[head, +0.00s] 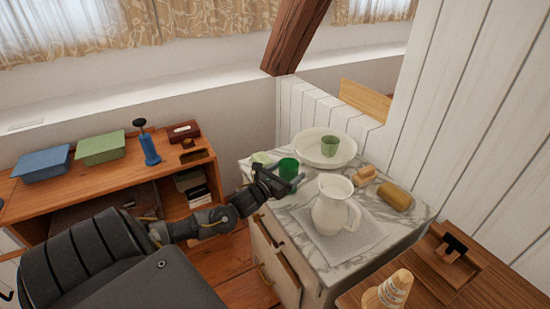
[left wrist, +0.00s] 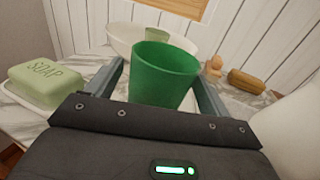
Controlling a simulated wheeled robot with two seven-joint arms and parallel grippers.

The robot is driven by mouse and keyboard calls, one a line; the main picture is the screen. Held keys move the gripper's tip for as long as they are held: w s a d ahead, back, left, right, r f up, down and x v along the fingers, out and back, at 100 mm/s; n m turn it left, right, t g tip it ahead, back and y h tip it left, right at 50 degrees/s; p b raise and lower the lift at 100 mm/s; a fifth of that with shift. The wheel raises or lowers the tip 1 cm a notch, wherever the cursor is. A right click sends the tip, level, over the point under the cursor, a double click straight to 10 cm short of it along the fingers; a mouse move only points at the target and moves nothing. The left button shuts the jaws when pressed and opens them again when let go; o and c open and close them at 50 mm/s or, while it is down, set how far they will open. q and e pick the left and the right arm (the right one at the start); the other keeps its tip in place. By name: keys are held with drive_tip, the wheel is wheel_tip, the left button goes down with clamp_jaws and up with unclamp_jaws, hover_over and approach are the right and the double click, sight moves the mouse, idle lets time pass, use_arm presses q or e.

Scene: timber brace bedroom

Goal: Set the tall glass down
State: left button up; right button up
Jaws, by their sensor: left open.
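The green glass (head: 288,168) stands upright on the marble top of the washstand (head: 290,202), in front of the white basin (head: 352,160). In the left wrist view the green glass (left wrist: 163,76) is between the fingers of my left gripper (left wrist: 162,84), with its rim above them. My left gripper (head: 280,178) is open around the glass in the head view. The glass's lower part is hidden by the gripper body in the wrist view. My right gripper is not in view.
A white pitcher (head: 332,205) stands on a grey cloth (head: 362,239) close to the right of the glass. A green soap box (left wrist: 45,84) is at its left.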

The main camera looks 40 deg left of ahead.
use_arm(q)
drive_tip(key=s, duration=1)
drive_tip(key=shift+b, duration=0.45)
drive_tip(key=shift+w+d, duration=0.1)
